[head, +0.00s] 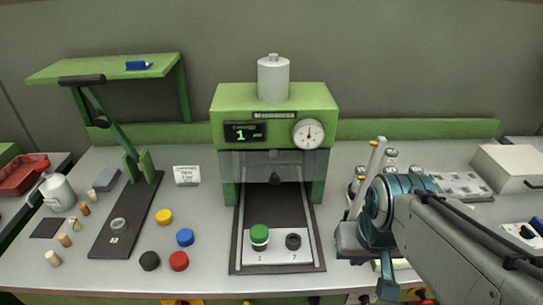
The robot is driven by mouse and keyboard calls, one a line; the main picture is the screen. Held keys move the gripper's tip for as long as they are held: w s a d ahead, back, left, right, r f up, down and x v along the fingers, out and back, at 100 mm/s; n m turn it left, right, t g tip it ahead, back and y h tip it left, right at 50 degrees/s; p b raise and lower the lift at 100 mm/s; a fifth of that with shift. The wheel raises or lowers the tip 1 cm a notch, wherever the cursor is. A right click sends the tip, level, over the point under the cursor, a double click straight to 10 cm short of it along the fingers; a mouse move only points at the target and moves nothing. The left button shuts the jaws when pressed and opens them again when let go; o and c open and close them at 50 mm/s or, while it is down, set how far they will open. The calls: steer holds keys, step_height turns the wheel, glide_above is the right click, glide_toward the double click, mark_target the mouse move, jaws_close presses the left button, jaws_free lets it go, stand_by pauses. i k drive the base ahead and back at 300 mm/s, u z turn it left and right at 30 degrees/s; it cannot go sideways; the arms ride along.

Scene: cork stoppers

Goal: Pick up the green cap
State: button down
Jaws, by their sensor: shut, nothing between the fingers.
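The green cap (259,232) sits at the position marked 1 on a white plate (277,262) in the tray in front of the green machine. A pale band shows just below the cap; I cannot tell whether it is a container. A dark ring (293,241) is at position 2, to the right of the cap. My gripper (387,287) is right of the tray, low near the table's front edge, apart from the cap. It is shut and holds nothing that I can see.
The green machine (318,101) with a gauge stands behind the plate. Yellow (164,216), blue (185,237), red (179,261) and black (149,260) caps lie to the left. Several corks and a dark stand are farther left. Orange-tipped tubes (374,153) stand behind my gripper.

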mark_target(259, 236)
steer(key=u, duration=0.35)
steer(key=k, duration=0.3)
steer(key=u, duration=0.4)
steer(key=i, duration=0.45)
